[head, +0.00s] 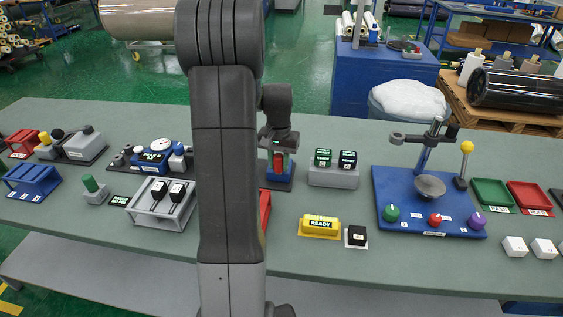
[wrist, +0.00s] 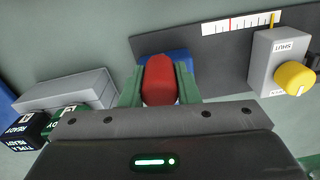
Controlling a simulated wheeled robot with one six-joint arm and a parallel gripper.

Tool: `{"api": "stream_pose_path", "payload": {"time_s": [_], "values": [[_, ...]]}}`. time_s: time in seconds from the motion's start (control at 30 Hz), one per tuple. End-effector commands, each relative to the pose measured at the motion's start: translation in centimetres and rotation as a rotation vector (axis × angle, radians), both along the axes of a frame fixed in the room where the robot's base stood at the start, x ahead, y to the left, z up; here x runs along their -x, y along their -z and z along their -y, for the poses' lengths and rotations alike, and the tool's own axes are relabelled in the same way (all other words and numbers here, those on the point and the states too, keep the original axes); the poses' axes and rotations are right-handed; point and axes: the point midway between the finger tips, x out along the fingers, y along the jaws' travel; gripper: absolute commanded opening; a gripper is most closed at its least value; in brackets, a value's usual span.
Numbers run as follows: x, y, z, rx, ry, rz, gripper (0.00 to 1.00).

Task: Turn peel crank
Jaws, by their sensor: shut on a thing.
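A red rounded grip (wrist: 160,82), taken to be the peel crank's handle, stands over a blue block (wrist: 176,56) in the wrist view. My gripper (wrist: 159,86) has its green fingers on either side of the red grip and is shut on it. In the head view my gripper (head: 278,146) points down at the red grip (head: 278,162), above the blue base (head: 276,184) in the middle of the bench. My arm hides what lies left of it there, and the crank's arm and pivot cannot be made out.
A yellow READY box (head: 320,227) sits nearer the front.

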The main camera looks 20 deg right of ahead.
Motion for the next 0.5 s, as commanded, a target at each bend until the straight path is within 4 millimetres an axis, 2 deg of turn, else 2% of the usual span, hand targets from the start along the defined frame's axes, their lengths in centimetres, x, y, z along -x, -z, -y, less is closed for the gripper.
{"api": "stream_pose_path", "payload": {"time_s": [0.5], "values": [[-0.26, -0.17, -0.31, 0.001, 0.087, 0.004, 0.06]]}}
